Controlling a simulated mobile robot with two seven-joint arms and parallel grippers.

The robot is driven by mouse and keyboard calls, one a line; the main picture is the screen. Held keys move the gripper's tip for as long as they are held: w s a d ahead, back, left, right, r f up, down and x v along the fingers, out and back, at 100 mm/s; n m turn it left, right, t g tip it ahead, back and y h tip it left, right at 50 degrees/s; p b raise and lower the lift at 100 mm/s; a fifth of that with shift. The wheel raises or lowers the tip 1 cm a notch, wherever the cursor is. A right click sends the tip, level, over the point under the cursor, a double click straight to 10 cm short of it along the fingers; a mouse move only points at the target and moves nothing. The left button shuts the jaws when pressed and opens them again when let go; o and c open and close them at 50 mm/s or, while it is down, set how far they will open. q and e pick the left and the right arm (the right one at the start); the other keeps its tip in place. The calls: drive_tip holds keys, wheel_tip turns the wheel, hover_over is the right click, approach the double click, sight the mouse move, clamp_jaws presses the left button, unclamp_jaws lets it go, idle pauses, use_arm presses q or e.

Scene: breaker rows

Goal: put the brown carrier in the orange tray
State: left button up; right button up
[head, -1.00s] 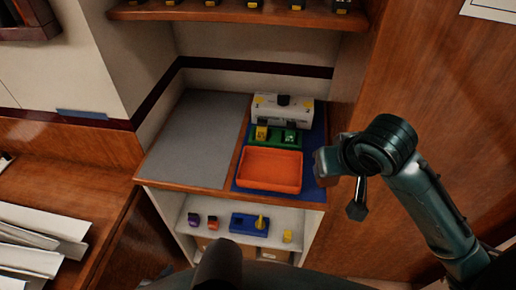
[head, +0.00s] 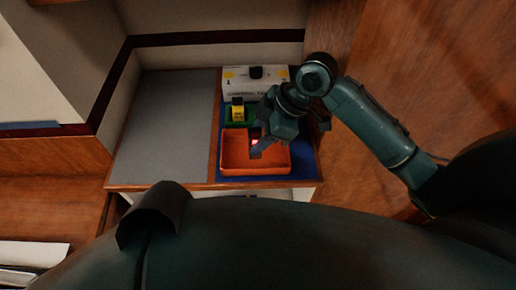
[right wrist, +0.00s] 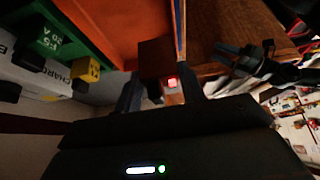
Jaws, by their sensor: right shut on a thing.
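The orange tray (head: 230,160) lies on the blue mat, and its right part is partly covered by my right gripper (head: 262,148). The gripper points down over the tray. In the right wrist view the gripper (right wrist: 160,88) is shut on the brown carrier (right wrist: 156,55), a dark brown block with a small red glowing spot below it. The tray's orange surface (right wrist: 115,22) shows behind the carrier there. I cannot tell whether the carrier touches the tray floor.
Behind the tray stands a green holder (head: 228,120) with a yellow block (head: 238,108); my gripper hides its right side. A white box (head: 240,82) with a black knob is behind it. The grey surface (head: 168,125) at left is clear. A wooden wall rises at right.

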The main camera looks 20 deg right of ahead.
wheel_tip(320, 180, down, 5)
drive_tip(key=shift+r, duration=0.2)
use_arm(q)
drive_tip(key=shift+r, duration=0.1)
use_arm(e)
drive_tip(key=shift+f, duration=0.3)
drive_tip(key=o, duration=1)
drive_tip(key=shift+f, duration=0.1)
use_arm(q)
drive_tip(key=shift+w, duration=0.15)
use_arm(e)
drive_tip(key=v, duration=1.2)
use_arm(q)
drive_tip(key=shift+s+f, duration=0.2)
